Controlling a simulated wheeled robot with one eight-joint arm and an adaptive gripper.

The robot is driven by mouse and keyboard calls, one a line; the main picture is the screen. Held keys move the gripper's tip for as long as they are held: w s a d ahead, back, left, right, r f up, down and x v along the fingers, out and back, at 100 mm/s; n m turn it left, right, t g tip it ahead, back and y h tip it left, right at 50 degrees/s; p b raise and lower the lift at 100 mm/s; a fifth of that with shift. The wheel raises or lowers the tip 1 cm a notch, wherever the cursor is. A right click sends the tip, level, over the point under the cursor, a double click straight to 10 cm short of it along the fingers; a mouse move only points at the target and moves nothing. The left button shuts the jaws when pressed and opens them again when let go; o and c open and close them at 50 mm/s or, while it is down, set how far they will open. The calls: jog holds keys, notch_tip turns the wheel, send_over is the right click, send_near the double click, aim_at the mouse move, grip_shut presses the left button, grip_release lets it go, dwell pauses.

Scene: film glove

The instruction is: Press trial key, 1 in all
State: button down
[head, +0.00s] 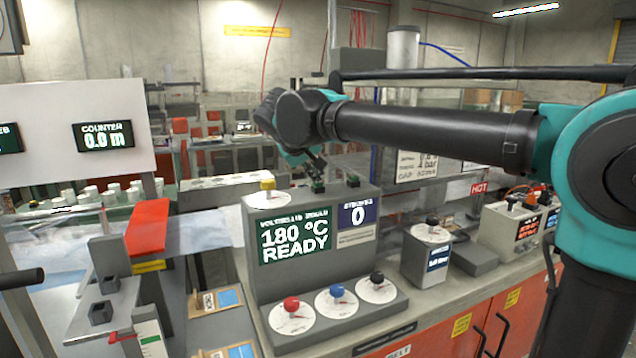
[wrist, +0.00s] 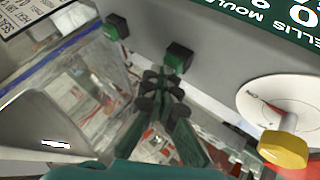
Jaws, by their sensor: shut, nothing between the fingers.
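Two small dark keys with green sides stand on top of the grey control box (head: 265,275). The left key (head: 317,186) is under my gripper (head: 316,163), and the right key (head: 353,180) is a little further along the top. No label that I can read says which is the trial key. In the wrist view my gripper (wrist: 164,86) is shut and empty. Its fingertips are close to the nearer key (wrist: 179,57); I cannot tell whether they touch. The farther key (wrist: 117,26) is toward the upper left. The box's screen (head: 295,235) reads 180 °C READY.
A yellow knob (head: 267,184) on a white dial is beside the left key. Red (head: 291,303), blue (head: 337,291) and black (head: 376,278) knobs are on the lower front. A smaller knob box (head: 427,257) stands to the right.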

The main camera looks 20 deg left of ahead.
dwell(0.6)
jog(key=shift+r, duration=0.8)
jog(key=shift+r, duration=2.55)
